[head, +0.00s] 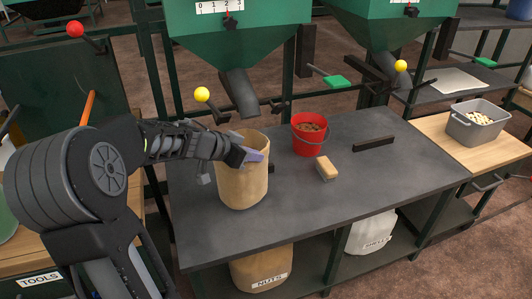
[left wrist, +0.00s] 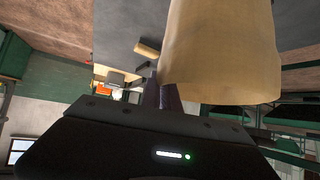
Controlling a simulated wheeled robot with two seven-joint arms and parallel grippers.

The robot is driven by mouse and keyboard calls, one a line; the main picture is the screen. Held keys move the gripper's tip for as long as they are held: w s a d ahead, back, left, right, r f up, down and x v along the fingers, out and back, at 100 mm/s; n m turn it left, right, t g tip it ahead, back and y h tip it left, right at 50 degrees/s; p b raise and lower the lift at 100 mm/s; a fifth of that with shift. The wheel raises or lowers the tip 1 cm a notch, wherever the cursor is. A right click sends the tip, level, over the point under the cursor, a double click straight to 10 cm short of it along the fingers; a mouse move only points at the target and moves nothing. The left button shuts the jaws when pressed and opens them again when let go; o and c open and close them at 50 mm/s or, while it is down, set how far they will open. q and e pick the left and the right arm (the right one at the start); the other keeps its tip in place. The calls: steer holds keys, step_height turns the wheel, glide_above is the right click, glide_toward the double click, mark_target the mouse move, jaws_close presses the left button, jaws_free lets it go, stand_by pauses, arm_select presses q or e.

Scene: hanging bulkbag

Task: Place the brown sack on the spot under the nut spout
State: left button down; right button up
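The brown sack (head: 242,187) is upright and open-topped at the left part of the dark grey table, in front of and below the left spout (head: 240,93). Whether its base touches the table is unclear. My left gripper (head: 254,155) is at the sack's rim, with its purple fingers close together on the rim. In the left wrist view the sack (left wrist: 220,50) fills the upper right and the fingers (left wrist: 164,96) meet its edge. The spot under the spout is hidden behind the sack and gripper. My right gripper is not in view.
A red bucket (head: 310,134) with brown contents and a tan brush-like block (head: 326,169) stand right of the sack. A black bar (head: 373,144) lies farther right. A NUTS sack (head: 262,268) and white SHELLS sack (head: 371,234) are below. The table's front right is clear.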

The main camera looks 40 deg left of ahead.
mark_target(264, 153)
arm_select(q)
steer(key=w, duration=0.1)
steer(key=w+f+b, duration=0.1)
steer(key=w, duration=0.1)
steer(key=w+d, duration=0.1)
steer(key=shift+w+f, duration=0.25)
steer(key=shift+f, duration=0.05)
steer(key=c, duration=1.6)
jaws_free()
